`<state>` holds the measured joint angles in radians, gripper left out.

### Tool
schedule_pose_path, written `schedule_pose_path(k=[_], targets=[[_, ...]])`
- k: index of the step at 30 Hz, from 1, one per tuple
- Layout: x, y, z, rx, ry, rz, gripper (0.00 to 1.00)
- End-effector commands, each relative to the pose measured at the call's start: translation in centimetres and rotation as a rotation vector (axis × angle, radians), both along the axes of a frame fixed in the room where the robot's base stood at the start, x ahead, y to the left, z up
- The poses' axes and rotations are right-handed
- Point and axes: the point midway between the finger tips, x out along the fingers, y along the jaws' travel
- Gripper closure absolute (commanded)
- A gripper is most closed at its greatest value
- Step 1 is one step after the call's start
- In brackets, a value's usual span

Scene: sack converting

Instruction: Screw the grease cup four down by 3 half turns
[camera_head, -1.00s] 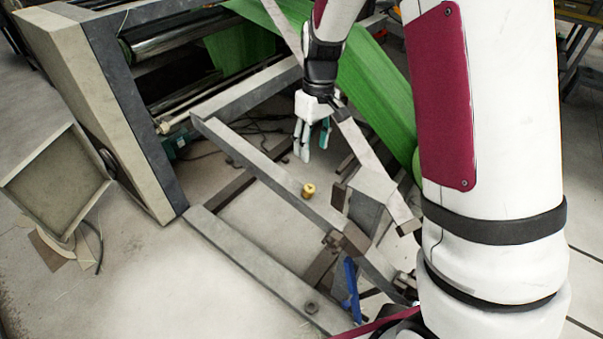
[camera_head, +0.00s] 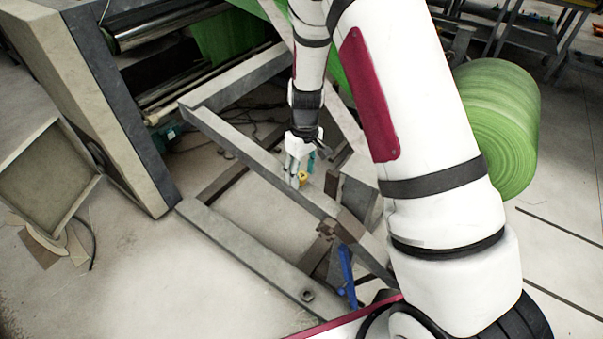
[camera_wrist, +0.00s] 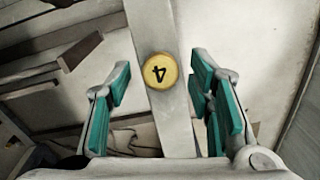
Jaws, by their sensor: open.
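The grease cup four is a small round yellow cup (camera_wrist: 160,71) with a dark "4" on its top, in the wrist view. It sits on a grey metal beam (camera_wrist: 150,25), between the lines of my two teal-padded fingers. In the head view the cup (camera_head: 303,177) shows partly behind the fingers, on the beam. My gripper (camera_wrist: 160,95) is open, with one finger on each side of the beam and clear gaps to the cup. In the head view my gripper (camera_head: 300,176) points down at the cup. Whether the fingertips reach the cup's height I cannot tell.
A second grey beam (camera_head: 245,250) runs parallel nearer the front, with a blue lever (camera_head: 347,275) near its right end. A large green roll (camera_head: 500,125) stands at the right. A machine side frame (camera_head: 95,90) stands at the left. Bare floor lies at the front left.

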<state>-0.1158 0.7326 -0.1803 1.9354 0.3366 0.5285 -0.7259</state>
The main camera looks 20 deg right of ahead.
Motion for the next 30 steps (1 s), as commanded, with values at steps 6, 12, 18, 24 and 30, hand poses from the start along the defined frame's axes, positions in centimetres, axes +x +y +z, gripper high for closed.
schedule_pose_path(k=[6, 12, 18, 24, 30], targets=[[-0.05, 0.04, -0.80, 0.000, 0.001, 0.001, 0.52], [-0.03, 0.04, -0.78, 0.000, 0.000, 0.000, 0.52], [-0.02, 0.05, -0.76, 0.000, 0.000, 0.000, 0.98], [-0.02, 0.05, -0.76, 0.001, 0.001, -0.003, 1.00], [0.03, 0.03, -0.76, 0.010, 0.006, -0.045, 1.00]])
